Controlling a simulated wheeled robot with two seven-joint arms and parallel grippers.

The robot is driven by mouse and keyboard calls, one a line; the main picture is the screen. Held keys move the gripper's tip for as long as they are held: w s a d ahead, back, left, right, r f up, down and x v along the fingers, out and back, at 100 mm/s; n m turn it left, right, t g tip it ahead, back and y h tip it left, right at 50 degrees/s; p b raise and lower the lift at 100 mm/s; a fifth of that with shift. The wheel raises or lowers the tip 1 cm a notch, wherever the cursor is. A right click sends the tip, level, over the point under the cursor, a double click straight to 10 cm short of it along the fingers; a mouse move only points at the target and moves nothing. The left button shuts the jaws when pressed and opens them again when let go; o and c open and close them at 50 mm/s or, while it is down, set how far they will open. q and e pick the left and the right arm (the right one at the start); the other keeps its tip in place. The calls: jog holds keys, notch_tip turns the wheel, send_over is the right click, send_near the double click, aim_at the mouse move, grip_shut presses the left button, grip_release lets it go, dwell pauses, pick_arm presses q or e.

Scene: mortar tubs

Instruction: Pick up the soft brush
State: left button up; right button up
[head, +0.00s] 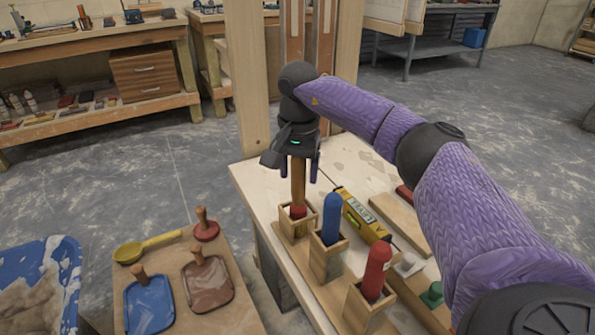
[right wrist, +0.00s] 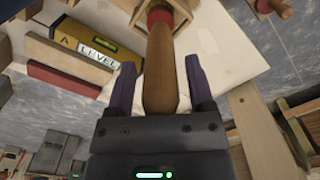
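Three handled tools stand upright in wooden holders on the pale workbench (head: 262,185): one with a brown wooden handle and red collar (head: 298,185), one blue-handled (head: 331,215) and one red-handled (head: 376,268). Their lower ends are hidden in the holders, so I cannot tell by sight which is the soft brush. My right gripper (head: 299,168) points down over the wooden-handled tool. In the right wrist view, its open fingers (right wrist: 161,88) stand on either side of the wooden handle (right wrist: 160,55), with a gap at each side. My left gripper is not in view.
A yellow level (head: 362,215) and a wood block (head: 400,224) lie right of the holders. A wooden post (head: 247,75) rises behind the bench. At left are a board with a yellow ladle (head: 140,248) and stamp-like tools, and a blue tub (head: 68,262).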

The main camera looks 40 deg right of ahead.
grip_shut()
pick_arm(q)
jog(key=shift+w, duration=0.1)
pick_arm(e)
jog(key=shift+r, duration=0.1)
notch_tip(320, 180, up, 10)
jog(key=p, duration=0.5)
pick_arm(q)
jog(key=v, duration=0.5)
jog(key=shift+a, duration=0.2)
pick_arm(e)
jog(key=shift+c, duration=1.5)
grip_release()
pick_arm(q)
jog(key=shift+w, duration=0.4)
pick_arm(e)
grip_shut()
